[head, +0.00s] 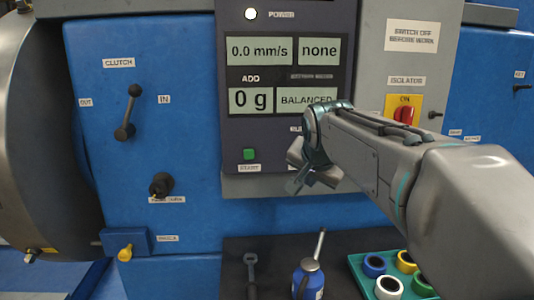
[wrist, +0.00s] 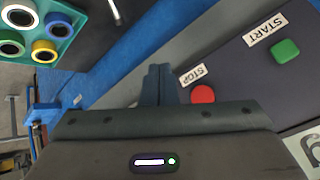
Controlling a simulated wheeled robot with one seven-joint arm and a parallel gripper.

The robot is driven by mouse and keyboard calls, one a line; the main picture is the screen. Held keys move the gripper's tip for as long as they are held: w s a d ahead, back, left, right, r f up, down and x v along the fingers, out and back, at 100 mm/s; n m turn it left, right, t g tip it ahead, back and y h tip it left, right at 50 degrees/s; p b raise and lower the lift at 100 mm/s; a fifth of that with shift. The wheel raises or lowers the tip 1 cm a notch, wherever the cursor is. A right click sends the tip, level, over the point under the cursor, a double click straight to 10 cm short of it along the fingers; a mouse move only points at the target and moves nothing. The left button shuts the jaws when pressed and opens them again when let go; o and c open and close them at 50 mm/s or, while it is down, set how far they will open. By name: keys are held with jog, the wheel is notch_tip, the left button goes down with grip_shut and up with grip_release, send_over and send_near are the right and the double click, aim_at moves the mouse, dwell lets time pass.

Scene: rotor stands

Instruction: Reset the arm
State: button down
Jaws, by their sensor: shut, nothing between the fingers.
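My gripper (head: 294,186) is in front of the lower right of the dark control panel (head: 232,112) in the head view, with my arm reaching in from the right. In the wrist view my gripper (wrist: 158,72) shows its two fingers together, with nothing between them. The red stop button (wrist: 203,94) is just right of the fingertips in that view; I cannot tell whether they touch it. The green start button (wrist: 286,50) is farther right, and it also shows in the head view (head: 250,154). The stop button is hidden behind my gripper in the head view.
The display (head: 259,50) reads 0.0 mm/s, none, 0 g and BALANCED. A red isolator switch (head: 404,115) is at the right. Below, a dark bench top (head: 274,256) bears a blue bottle (head: 308,281) and a green tray (head: 355,264) of coloured rings. A clutch lever (head: 128,112) is at the left.

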jog(key=s+f+n+g, duration=0.5)
jog(key=s+f+n, duration=0.2)
jog(key=s+f, duration=1.3)
jog(key=s, duration=0.3)
jog(key=shift+s+n+y, duration=0.35)
jog(key=shift+n+y, duration=0.05)
jog(key=shift+a, duration=0.1)
dwell(1.9)
